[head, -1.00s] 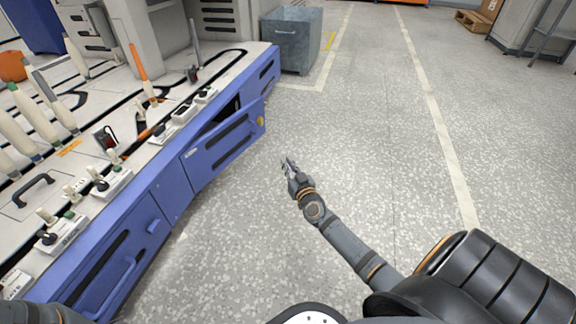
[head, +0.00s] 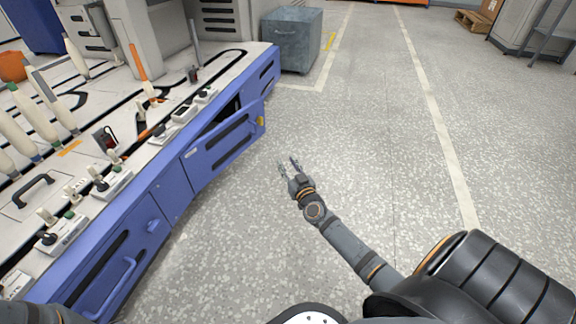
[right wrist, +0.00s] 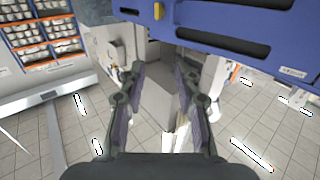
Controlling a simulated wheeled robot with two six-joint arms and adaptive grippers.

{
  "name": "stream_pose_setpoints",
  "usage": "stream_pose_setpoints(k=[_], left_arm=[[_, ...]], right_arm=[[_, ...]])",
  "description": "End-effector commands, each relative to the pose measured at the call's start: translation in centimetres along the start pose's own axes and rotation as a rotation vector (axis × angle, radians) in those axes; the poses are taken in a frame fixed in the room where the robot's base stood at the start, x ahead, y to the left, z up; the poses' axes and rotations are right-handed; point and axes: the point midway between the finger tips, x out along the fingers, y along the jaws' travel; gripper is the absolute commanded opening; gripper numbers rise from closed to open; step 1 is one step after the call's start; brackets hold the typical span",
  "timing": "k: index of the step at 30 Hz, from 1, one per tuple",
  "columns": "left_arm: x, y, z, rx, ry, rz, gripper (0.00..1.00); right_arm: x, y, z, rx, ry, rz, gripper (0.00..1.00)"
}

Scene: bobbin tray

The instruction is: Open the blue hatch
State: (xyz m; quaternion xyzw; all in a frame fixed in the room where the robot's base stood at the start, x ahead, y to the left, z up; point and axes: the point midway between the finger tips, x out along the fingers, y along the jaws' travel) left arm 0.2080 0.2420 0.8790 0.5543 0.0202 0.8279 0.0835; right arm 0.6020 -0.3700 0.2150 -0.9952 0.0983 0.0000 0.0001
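The blue hatch (head: 226,143) is a panel with dark slots on the side of the blue machine base. It stands ajar, its far end swung out from the body, with a dark gap behind it. A yellow piece (head: 261,121) marks its free end. The hatch (right wrist: 225,25) also crosses the top of the right wrist view. My right gripper (head: 287,161) is open and empty, over the floor to the right of the hatch, apart from it. Its two spread fingers show in the right wrist view (right wrist: 160,72). My left gripper is out of view.
The machine's light top (head: 165,125) carries bobbins, switch boxes and a black handle (head: 33,190). A grey metal bin (head: 292,40) stands beyond the machine's far end. The floor to the right of the hatch is clear.

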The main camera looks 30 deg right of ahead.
Motion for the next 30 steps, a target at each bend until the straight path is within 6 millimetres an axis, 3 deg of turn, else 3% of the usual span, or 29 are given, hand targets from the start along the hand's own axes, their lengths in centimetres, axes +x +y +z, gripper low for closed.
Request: stream_pose_setpoints(k=[5, 12, 18, 29, 30], left_arm=[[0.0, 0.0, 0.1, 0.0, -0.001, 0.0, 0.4], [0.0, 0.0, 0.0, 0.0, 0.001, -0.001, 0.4], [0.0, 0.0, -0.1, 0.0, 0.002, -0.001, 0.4], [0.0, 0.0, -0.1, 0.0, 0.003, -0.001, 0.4], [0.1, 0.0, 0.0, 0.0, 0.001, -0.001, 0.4]], right_arm=[[-2.0, 0.0, 0.2, -0.001, -0.002, -0.001, 0.33], [-8.0, 0.0, 0.2, -0.002, -0.004, -0.002, 0.33], [-11.2, 0.0, 0.1, -0.002, -0.002, -0.001, 0.33], [-12.0, 0.0, 0.0, 0.0, 0.0, 0.0, 0.33], [-12.0, 0.0, -0.1, 0.0, 0.001, 0.0, 0.28]])
